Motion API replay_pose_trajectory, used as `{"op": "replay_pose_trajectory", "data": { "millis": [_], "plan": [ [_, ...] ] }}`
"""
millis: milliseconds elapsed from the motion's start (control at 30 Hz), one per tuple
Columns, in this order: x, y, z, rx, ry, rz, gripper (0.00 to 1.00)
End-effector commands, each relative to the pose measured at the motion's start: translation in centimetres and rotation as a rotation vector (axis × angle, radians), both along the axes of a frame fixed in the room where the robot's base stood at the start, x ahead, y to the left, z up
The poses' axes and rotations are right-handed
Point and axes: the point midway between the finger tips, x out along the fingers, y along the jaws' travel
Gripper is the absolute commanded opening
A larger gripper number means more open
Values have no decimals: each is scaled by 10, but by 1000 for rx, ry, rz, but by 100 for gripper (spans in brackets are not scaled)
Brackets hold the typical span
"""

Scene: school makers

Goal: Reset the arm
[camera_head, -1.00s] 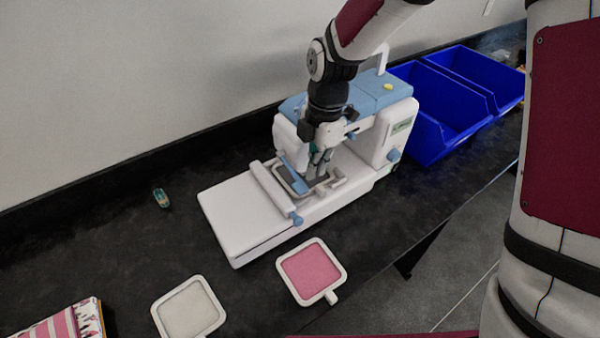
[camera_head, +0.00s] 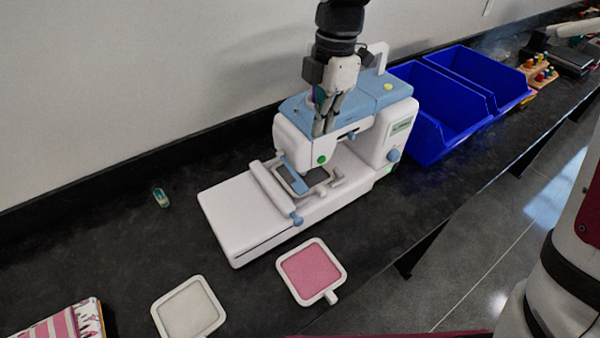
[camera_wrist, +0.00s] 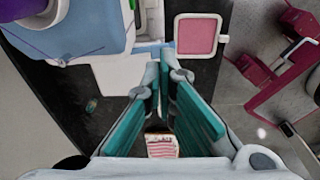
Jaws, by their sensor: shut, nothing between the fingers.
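My gripper (camera_head: 322,126) is shut and empty. In the head view it points down in front of the upper part of the white and blue sewing machine (camera_head: 400,118), hiding part of its head; I cannot tell whether it touches. In the wrist view the fingers of my gripper (camera_wrist: 161,80) reach forward close together. A small frame (camera_head: 312,182) sits on the machine's bed under its head. The machine also shows at the upper left of the wrist view (camera_wrist: 95,28).
A pink framed pad (camera_head: 311,270) and a whitish framed pad (camera_head: 188,310) lie on the dark counter (camera_head: 110,240). Two blue bins (camera_head: 436,140) stand right of the machine. A small teal item (camera_head: 161,197) lies left. A pink striped item (camera_head: 60,325) is at the lower left.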

Motion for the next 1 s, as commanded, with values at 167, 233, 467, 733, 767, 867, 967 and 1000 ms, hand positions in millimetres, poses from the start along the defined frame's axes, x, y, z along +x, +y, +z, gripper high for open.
{"op": "replay_pose_trajectory", "data": {
  "millis": [167, 233, 467, 733, 767, 867, 967, 1000],
  "plan": [
    [0, 0, 4, 0, 1, 0, 0],
    [0, 0, 4, 0, 1, 0, 0],
    [0, 0, 3, -1, 1, 0, 0],
    [-8, -11, 16, -16, -24, -100, 0],
    [-11, -15, 22, -20, -34, -141, 0],
    [-27, -33, 42, -37, -76, -334, 0],
    [-48, -54, 63, -39, -123, -567, 0],
    [-57, -63, 70, -34, -141, -662, 0]
  ]
}}
